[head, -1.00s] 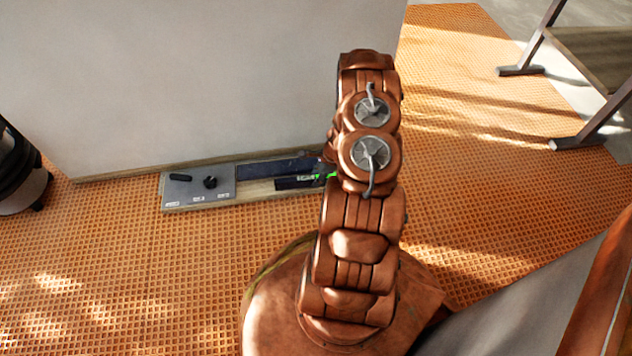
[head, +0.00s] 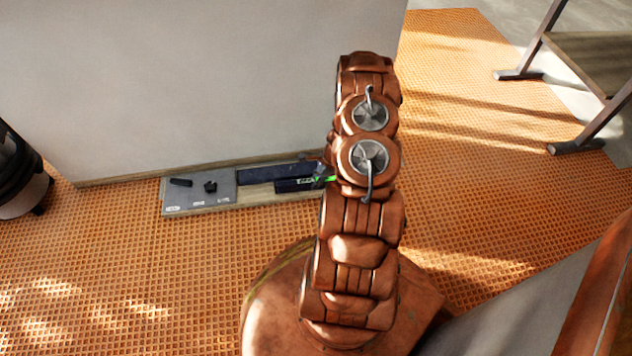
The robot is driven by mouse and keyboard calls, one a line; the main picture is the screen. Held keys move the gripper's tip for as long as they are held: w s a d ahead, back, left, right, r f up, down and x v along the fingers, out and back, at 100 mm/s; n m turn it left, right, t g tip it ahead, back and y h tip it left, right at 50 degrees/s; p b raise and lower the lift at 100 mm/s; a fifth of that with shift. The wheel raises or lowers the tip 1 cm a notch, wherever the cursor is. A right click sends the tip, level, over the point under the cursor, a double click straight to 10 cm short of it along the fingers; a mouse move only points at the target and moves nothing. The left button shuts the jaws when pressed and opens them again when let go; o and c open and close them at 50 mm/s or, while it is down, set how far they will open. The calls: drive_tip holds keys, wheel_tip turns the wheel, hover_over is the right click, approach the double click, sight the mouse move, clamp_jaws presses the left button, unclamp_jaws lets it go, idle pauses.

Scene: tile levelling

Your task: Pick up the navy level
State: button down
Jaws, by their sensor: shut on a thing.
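The navy level (head: 296,185) is a short dark bar with pale marks and a bright green part at its right end. It is at the low board by the wall's foot, just left of my arm. My gripper (head: 323,172) is mostly hidden behind my arm; only a small dark part shows, at the level's right end. It is shut on the level. The level's right end is hidden by my arm. I cannot tell clearly whether the level touches the board below it.
The low board (head: 259,198) carries a grey panel (head: 212,198) with two small black items and a dark blue strip (head: 274,172). A black-and-white vacuum-like thing (head: 20,180) stands far left. A wall (head: 200,80) closes the back. A metal-legged table (head: 590,60) stands upper right.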

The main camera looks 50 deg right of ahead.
wheel_tip(320, 180, up, 2)
drive_tip(key=shift+r+p, duration=0.15)
drive_tip(key=shift+p, duration=0.35)
drive_tip(key=shift+s+a+r, duration=0.15)
drive_tip(key=shift+a+r, duration=0.05)
drive_tip(key=shift+r, duration=0.05)
drive_tip(key=s+a+r+p, duration=0.1)
drive_tip(key=s+a+p, duration=0.3)
drive_tip(key=s+a, duration=0.65)
drive_tip(key=w+d+r, duration=0.2)
drive_tip(key=w+d, duration=0.5)
drive_tip(key=d, duration=0.5)
drive_tip(key=w+r+b, duration=0.1)
drive_tip(key=w+r, duration=0.4)
drive_tip(key=w, duration=0.6)
drive_tip(key=shift+w+d+f+b, duration=0.1)
drive_tip(key=shift+f+b, duration=0.95)
drive_tip(key=shift+f, duration=0.55)
drive_tip(key=shift+w+f+b, duration=0.1)
drive_tip(key=shift+f+b, duration=0.95)
drive_tip(key=shift+f, duration=0.55)
drive_tip(key=shift+f, duration=0.1)
